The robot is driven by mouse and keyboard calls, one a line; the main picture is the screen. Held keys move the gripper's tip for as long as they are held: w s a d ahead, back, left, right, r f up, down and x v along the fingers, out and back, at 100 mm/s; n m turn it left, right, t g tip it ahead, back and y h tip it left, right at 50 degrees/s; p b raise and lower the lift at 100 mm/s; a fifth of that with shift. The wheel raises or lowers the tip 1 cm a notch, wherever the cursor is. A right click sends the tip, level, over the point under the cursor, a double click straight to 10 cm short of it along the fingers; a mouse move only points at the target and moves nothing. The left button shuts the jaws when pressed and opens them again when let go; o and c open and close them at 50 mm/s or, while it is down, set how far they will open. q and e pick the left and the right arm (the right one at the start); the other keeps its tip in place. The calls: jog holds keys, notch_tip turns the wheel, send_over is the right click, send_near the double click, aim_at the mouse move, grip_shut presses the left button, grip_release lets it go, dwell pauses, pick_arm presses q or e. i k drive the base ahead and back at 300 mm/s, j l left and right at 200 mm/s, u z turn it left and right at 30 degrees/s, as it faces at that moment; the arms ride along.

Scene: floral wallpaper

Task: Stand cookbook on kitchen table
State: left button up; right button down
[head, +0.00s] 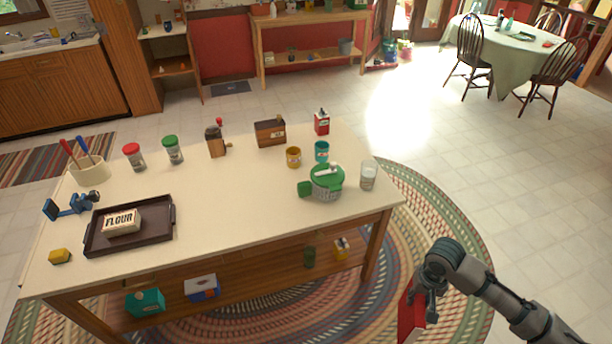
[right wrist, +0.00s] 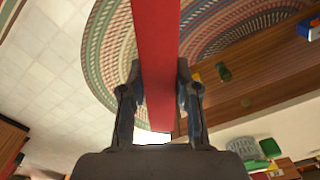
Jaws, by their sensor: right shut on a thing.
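The red cookbook (head: 409,312) is held by my right gripper (head: 428,285) at the lower right of the head view, past the right end of the kitchen table (head: 240,220). In the right wrist view the red book (right wrist: 157,50) runs edge-on between the two fingers of the right gripper (right wrist: 158,90), which are shut on it. The book is apart from the table and over the rug side. My left gripper is not in view.
A braided rug (head: 455,215) lies beneath. Boxes stand on the lower shelf (head: 262,277).

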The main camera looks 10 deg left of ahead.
aim_at(235, 205)
jog(key=j+u, duration=0.2)
jog(key=u, duration=0.2)
jog(key=i+j+u, duration=0.1)
jog(key=u, duration=0.25)
jog(key=i+j+u, duration=0.1)
jog(key=j+u, duration=0.15)
jog(key=u, duration=0.15)
